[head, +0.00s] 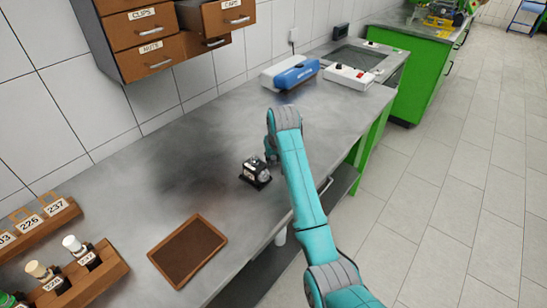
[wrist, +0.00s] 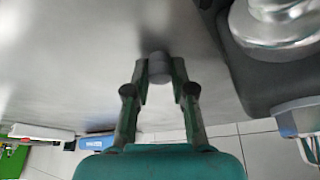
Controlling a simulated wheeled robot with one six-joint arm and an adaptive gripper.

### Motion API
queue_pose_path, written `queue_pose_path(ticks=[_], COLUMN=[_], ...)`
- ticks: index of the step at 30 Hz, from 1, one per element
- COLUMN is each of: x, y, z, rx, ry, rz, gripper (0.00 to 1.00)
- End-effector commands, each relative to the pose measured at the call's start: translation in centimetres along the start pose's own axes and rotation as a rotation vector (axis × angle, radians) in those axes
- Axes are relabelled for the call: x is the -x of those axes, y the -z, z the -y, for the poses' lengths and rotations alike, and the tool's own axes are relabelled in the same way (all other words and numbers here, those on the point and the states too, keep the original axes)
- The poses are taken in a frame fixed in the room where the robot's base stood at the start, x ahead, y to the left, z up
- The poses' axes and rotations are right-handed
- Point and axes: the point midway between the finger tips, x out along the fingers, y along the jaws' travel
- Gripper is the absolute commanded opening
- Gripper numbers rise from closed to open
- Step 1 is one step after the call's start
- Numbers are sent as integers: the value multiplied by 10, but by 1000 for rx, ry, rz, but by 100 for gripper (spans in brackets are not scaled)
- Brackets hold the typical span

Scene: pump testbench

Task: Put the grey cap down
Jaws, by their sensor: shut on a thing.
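The grey cap (wrist: 159,68) is a small grey cylinder. In the wrist view it sits between the two fingertips of my gripper (wrist: 160,78), which is shut on it. A grey metal surface fills the background behind the cap; I cannot tell whether the cap touches it. In the head view my gripper is mostly hidden behind my teal arm, close to the small black and silver pump (head: 257,172) on the bench (head: 165,165). The pump also shows large at the right of the wrist view (wrist: 275,35), beside the fingers. The cap cannot be made out in the head view.
A brown tray (head: 187,251) lies at the bench's front left. Wooden racks (head: 82,279) with bottles and numbered tags stand at the far left. A blue device (head: 296,73) and a white switch box (head: 348,77) are at the back. Drawers (head: 150,30) hang above. The bench's middle is clear.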

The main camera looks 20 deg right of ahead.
Motion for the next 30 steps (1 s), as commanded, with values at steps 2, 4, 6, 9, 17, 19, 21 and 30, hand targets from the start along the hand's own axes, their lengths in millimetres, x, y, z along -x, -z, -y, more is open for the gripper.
queue_pose_path(ticks=[2,4,6,9,17,19,21,30], x=[-2,-2,-2,-2,3,10,21,81], y=[-1,-1,-1,-1,1,1,1,1], z=[0,0,0,0,0,0,0,0], rx=[0,0,0,0,0,0,0,0], ry=[0,0,0,0,0,0,0,0], rz=[1,1,1,1,-1,-2,-3,-4], gripper=[11,41,49,49,49,49,49,49])
